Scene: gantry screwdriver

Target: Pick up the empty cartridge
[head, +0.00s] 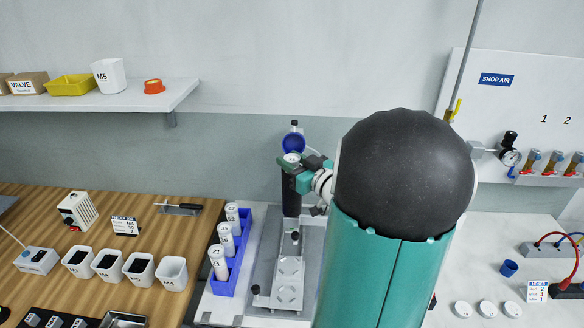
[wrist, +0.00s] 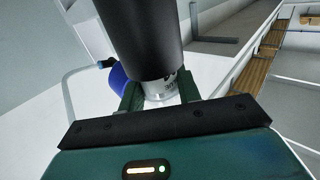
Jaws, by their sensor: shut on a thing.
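The cartridge is a white cylinder whose end shows in the wrist view (wrist: 160,91) between my fingers, with small dark print on it. Its pale round top also shows in the head view (head: 292,158). My gripper (head: 294,164) is shut on it; both green fingers show in the wrist view (wrist: 160,97). The rest of the cartridge is hidden by a black upright cylinder (head: 291,196), which also fills the wrist view's upper middle (wrist: 143,35). I cannot tell how far it sits inside. A blue round part (head: 294,143) is just behind the grip.
A blue rack (head: 226,281) with white numbered cartridges stands left of the grey fixture plate (head: 262,268). White bins (head: 139,268) and a label stand on the wooden bench at left. My arm hides much of the right-centre bench. Three white discs (head: 487,308) lie at right.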

